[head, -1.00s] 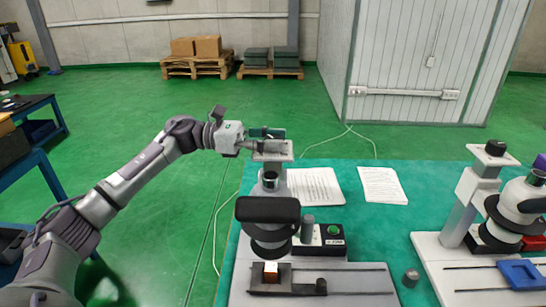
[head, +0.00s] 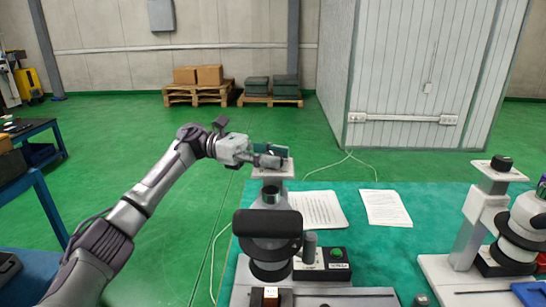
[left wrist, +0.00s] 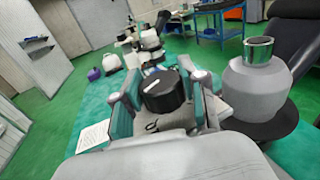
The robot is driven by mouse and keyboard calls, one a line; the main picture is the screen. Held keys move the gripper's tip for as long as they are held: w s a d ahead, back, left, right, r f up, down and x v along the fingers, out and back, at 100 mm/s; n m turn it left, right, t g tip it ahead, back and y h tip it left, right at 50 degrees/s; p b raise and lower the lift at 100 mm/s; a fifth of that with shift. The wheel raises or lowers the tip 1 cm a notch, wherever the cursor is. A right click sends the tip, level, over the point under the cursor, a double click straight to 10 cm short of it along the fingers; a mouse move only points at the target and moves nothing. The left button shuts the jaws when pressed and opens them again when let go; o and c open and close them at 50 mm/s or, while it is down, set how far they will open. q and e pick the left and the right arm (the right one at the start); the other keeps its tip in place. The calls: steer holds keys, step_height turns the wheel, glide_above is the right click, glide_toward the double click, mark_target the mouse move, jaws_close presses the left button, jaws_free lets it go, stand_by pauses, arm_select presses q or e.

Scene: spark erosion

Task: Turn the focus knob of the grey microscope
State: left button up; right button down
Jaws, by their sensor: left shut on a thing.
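The grey microscope (head: 267,250) stands at the near edge of the green-topped table, with a black eyepiece head and a column behind it. Its focus knob is the black round knob with a white mark (left wrist: 163,90), on top of the column. My left gripper (head: 275,155) reaches in from the left over the column top. In the left wrist view its fingers (left wrist: 160,93) stand on both sides of the knob and are shut on it. In the head view the fingers mostly hide the knob. My right gripper is not in view.
A second, pale microscope (head: 470,225) with a black top knob stands on the right of the table. Free green floor (head: 130,125) extends behind the table.

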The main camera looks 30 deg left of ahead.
arm_select(q)
steer(key=o, duration=1.2)
steer(key=shift+r, duration=0.1)
steer(key=shift+c, duration=0.2)
steer(key=s+a, duration=0.1)
steer(key=a, duration=1.1)
